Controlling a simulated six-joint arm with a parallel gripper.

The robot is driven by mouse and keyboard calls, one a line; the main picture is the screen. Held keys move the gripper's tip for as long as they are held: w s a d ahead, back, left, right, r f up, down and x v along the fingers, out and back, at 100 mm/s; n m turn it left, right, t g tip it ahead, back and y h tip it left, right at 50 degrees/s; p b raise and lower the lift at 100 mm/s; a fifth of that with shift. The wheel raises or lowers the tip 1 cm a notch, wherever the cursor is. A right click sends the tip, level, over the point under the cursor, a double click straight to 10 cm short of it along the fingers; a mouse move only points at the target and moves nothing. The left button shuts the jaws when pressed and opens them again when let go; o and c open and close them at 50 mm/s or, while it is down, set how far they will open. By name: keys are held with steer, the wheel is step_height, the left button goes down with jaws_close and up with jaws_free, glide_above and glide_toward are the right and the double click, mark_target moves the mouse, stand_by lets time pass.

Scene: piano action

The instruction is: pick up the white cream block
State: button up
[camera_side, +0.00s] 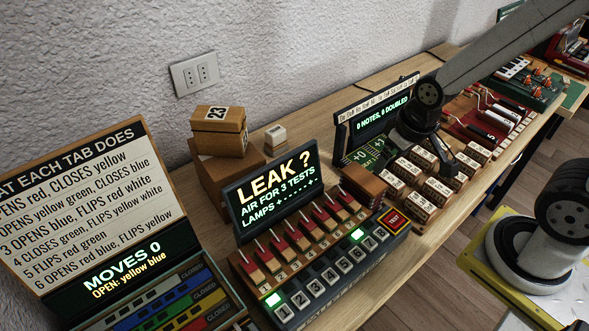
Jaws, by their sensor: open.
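A small white cream block (276,134) stands at the back of the bench, behind the LEAK panel and just right of the stacked wooden boxes. Its top carries a faint dark mark. Several cream-topped wooden blocks with printed labels (408,170) stand in rows at the centre right. My gripper (445,163) reaches down among these labelled blocks, well to the right of the small white block. It is open. Its fingers are small and dark here, and I cannot tell whether they touch a block.
The LEAK panel (270,190) stands in front of the small white block. A wooden box marked 23 (217,128) is on its left. A green-lettered display (383,112) stands behind the labelled blocks. Bare bench (315,122) lies between the white block and that display.

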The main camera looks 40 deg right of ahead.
steer(key=shift+r, duration=0.15)
steer(key=shift+w+v, duration=0.55)
steer(key=shift+v, duration=1.85)
steer(key=w+a+t, duration=0.2)
steer(key=w+t, duration=0.3)
steer(key=w, duration=0.8)
steer(key=w+a+t, duration=0.2)
steer(key=w+t, duration=0.4)
steer(key=w, duration=0.6)
glide_toward(276, 130)
steer(key=w, duration=0.1)
steer(key=shift+w+d+f+n+y, duration=0.1)
steer(key=shift+w+f+n+y, duration=0.1)
steer(key=shift+f+n+y, duration=0.15)
steer(key=shift+w+r, duration=0.1)
steer(key=shift+x, duration=1.25)
steer(key=shift+w, duration=0.1)
steer(key=shift+x, duration=2.45)
